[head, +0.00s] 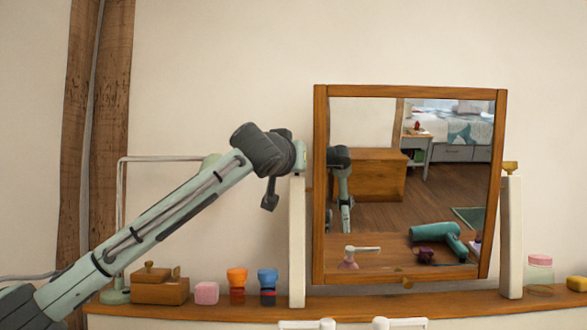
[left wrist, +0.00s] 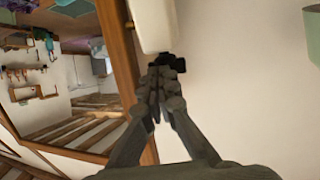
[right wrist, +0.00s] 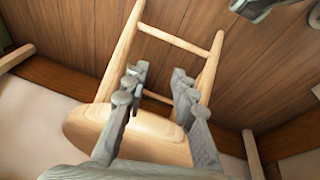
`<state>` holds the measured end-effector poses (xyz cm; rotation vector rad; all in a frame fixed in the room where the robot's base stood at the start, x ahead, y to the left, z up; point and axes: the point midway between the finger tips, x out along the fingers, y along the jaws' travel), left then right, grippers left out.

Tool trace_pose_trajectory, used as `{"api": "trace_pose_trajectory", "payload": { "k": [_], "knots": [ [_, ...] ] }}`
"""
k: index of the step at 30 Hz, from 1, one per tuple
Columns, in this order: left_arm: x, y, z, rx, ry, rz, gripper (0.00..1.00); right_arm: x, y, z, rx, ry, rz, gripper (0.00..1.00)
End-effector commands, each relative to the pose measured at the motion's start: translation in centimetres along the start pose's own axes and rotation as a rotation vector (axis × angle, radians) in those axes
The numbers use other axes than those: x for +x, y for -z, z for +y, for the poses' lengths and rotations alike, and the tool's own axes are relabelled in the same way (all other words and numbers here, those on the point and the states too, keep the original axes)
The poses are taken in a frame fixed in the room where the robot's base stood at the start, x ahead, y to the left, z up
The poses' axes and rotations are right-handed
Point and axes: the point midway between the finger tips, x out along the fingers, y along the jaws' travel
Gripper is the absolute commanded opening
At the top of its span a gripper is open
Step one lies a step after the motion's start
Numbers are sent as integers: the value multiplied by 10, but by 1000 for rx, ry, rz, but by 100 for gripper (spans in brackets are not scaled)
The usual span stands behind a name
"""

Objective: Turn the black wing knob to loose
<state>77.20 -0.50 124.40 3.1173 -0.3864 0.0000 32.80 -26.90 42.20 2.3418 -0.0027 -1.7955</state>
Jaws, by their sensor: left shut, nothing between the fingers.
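The black wing knob (left wrist: 177,67) shows in the left wrist view as a small dark shape by the white mirror post (left wrist: 152,25). My left gripper (left wrist: 160,72) is shut and empty, with its fingertips just in front of the knob. I cannot tell whether they touch it, and the fingers partly cover it. In the head view my left wrist hides the knob at the upper end of the left mirror post (head: 297,245). The framed mirror (head: 320,190) stands between two posts. My right gripper (right wrist: 158,80) is open and empty above a wooden chair (right wrist: 155,125).
The dresser top (head: 220,308) holds a wooden box (head: 158,290), a pink block (head: 206,293), orange (head: 237,283) and blue (head: 267,284) capped items, and a pink-lidded jar (head: 540,275). A brass-coloured knob (head: 510,167) sits on the right post.

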Motion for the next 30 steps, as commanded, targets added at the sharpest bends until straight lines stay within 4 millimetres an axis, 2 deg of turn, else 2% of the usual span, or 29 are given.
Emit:
{"api": "trace_pose_trajectory", "payload": {
  "k": [7,18,30],
  "knots": [
    [2,0,5,-2,-5,0,0,-9,2,2,-1,-6,2,27],
    [6,0,11,0,-6,0,0,4,-2,-1,0,4,-2,27],
    [7,-1,12,1,-7,1,0,10,-5,-3,1,8,-7,27]
  ]
}}
